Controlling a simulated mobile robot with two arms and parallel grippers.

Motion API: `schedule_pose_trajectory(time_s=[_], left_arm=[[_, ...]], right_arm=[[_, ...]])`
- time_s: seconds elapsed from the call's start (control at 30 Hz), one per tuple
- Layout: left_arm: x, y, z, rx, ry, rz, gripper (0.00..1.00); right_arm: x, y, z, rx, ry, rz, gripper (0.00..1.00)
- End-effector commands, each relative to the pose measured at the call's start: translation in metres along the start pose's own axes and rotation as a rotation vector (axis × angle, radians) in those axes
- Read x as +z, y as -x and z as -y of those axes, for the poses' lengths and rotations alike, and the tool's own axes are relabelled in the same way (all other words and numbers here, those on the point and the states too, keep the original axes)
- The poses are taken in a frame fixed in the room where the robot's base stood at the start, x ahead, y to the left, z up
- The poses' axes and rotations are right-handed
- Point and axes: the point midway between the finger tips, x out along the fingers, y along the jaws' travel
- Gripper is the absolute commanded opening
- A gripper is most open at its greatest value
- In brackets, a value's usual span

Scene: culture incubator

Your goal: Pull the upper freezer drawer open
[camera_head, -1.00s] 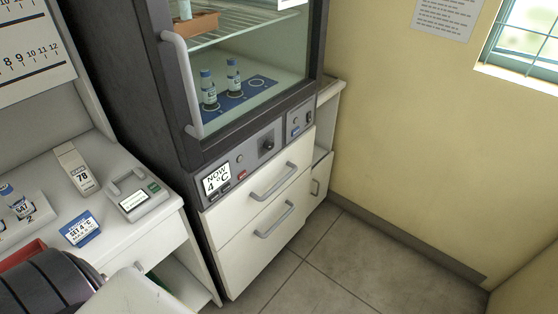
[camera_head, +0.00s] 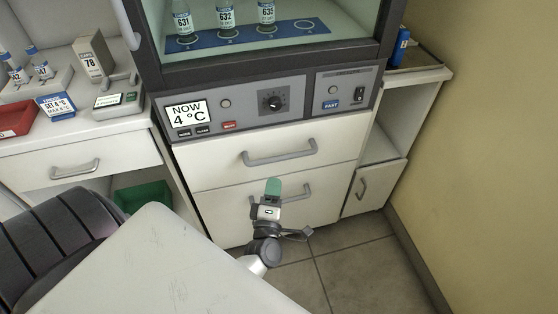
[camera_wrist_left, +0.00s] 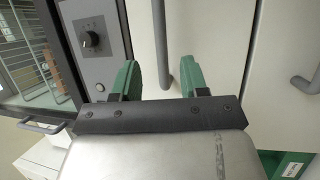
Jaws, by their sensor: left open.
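The upper freezer drawer (camera_head: 215,162) is a white front below the control panel, and it looks shut. Its grey bar handle (camera_head: 280,155) is clear in the head view. My left gripper (camera_head: 272,190) is open, with green fingertips, below that handle in the head view and overlapping the lower drawer's handle (camera_head: 294,192). In the left wrist view, the upper handle (camera_wrist_left: 160,45) lies between the two open fingers of the gripper (camera_wrist_left: 158,76). I cannot tell whether they touch it. My right gripper is not in view.
The control panel (camera_head: 245,108) with a knob sits above the drawers, under a glass-fronted chamber with several vials. A white bench (camera_head: 75,135) stands left, with a green bin (camera_head: 142,196) below. A small cabinet (camera_head: 372,185) stands right. Floor in front is tiled.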

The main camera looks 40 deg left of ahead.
Motion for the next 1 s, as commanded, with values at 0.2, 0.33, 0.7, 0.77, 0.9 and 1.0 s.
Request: schedule_pose_trajectory(time_s=[0.2, 0.33, 0.7, 0.77, 0.9, 1.0], left_arm=[[0.000, -0.042, -0.002, 0.003, -0.004, 0.002, 0.44], [0.001, -0.066, -0.001, 0.001, -0.005, 0.003, 0.44], [0.001, -0.097, 0.001, -0.003, -0.007, 0.004, 0.44], [0.001, -0.098, 0.001, -0.002, -0.007, 0.005, 0.44], [0.001, -0.097, 0.001, -0.003, -0.007, 0.005, 0.44], [0.001, -0.097, 0.001, -0.003, -0.007, 0.005, 0.33]], right_arm=[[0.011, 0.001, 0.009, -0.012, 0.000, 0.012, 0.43], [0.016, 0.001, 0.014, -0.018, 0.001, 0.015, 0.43], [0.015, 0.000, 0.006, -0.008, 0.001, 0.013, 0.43], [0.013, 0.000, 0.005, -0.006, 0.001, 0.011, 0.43], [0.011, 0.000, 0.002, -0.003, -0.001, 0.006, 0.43], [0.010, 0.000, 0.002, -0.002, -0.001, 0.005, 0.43]])
